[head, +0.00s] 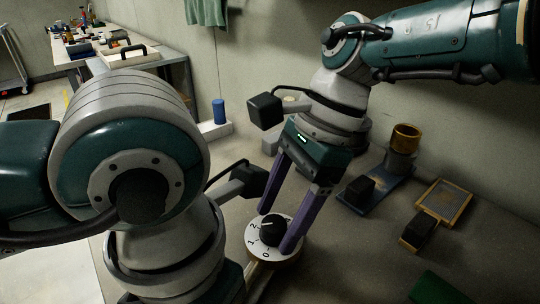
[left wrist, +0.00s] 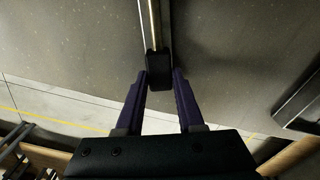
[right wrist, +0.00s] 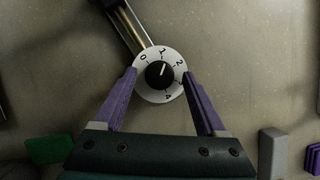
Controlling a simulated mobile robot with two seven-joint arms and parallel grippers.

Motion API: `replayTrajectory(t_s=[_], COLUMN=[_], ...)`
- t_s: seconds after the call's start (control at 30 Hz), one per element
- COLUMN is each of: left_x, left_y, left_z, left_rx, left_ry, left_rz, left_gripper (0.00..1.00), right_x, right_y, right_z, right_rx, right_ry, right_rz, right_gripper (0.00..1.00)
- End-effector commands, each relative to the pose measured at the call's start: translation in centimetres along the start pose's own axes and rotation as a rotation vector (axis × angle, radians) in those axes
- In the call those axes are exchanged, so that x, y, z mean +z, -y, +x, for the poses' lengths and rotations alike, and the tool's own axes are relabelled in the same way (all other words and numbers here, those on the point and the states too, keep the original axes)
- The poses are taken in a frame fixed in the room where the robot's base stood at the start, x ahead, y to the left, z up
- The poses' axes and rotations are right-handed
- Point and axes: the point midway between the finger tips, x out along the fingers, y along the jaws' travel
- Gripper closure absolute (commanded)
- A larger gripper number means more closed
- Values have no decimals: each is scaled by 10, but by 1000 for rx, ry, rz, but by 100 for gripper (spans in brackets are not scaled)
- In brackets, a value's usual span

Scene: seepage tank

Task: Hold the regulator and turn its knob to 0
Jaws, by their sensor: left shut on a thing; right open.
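The regulator has a round white dial (head: 283,254) with printed numbers and a black knob (right wrist: 155,79) in its middle. The knob's white mark points near the 1 in the right wrist view. A metal bar (left wrist: 154,25) runs from the dial to a black end grip (left wrist: 158,72). My left gripper (left wrist: 159,74) is shut on that grip; in the head view my left arm hides it. My right gripper (head: 277,229) is open, its purple fingers on either side of the knob, over the dial; contact cannot be told.
To the right stand a blue base with an amber-topped cylinder (head: 405,139), a yellow-framed tray (head: 447,198) and a green block (head: 432,287). A blue cylinder (head: 218,111) stands by the wall. A cluttered workbench (head: 174,56) is at the back left.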

Motion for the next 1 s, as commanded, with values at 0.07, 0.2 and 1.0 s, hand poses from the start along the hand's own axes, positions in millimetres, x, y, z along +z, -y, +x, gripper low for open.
replayTrajectory(t_s=[0.07,0.2,1.0], left_x=[0,0,0], left_y=[0,-1,0], left_z=[0,0,0], left_rx=[1,1,1], left_ry=[-1,-1,-1], left_rz=[-2,-2,-2], left_gripper=[100,100,100], right_x=[0,0,0], right_y=[0,0,0], right_z=[0,-1,-116], right_rx=[0,0,-1], right_ry=[0,0,-1], right_rz=[0,0,0], right_gripper=[26,26,26])
